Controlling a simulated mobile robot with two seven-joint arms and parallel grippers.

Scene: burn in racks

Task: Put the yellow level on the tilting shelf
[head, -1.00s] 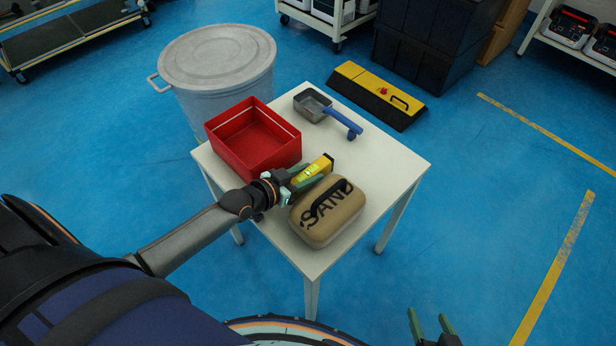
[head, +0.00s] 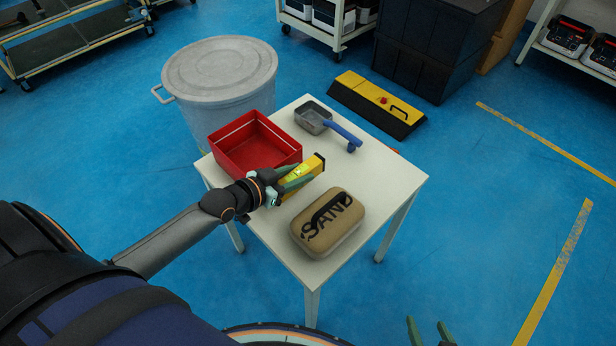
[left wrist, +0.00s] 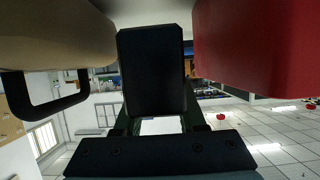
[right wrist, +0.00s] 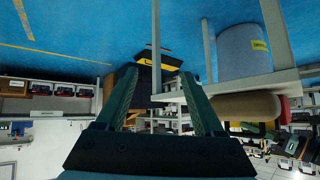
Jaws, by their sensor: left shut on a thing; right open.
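The yellow level (head: 309,171) is held at the table between the red bin and the sandbag in the head view. My left gripper (head: 290,181) is shut on it. In the left wrist view a dark block, likely the level's end (left wrist: 152,70), fills the space between the fingers. I cannot tell whether the level still touches the table. My right gripper (head: 429,326) is open and empty at the bottom of the head view, away from the table; it also shows in the right wrist view (right wrist: 158,75). I cannot identify the tilting shelf for certain; a cart with shelves (head: 75,45) stands at the upper left.
The white table (head: 385,185) carries a red bin (head: 228,160), a sandbag (head: 345,225) and a grey scoop with a blue handle (head: 340,134). A grey lidded barrel (head: 215,75) stands behind it. A yellow-and-black ramp (head: 375,100) and dark crates (head: 425,55) lie beyond. The blue floor at right is clear.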

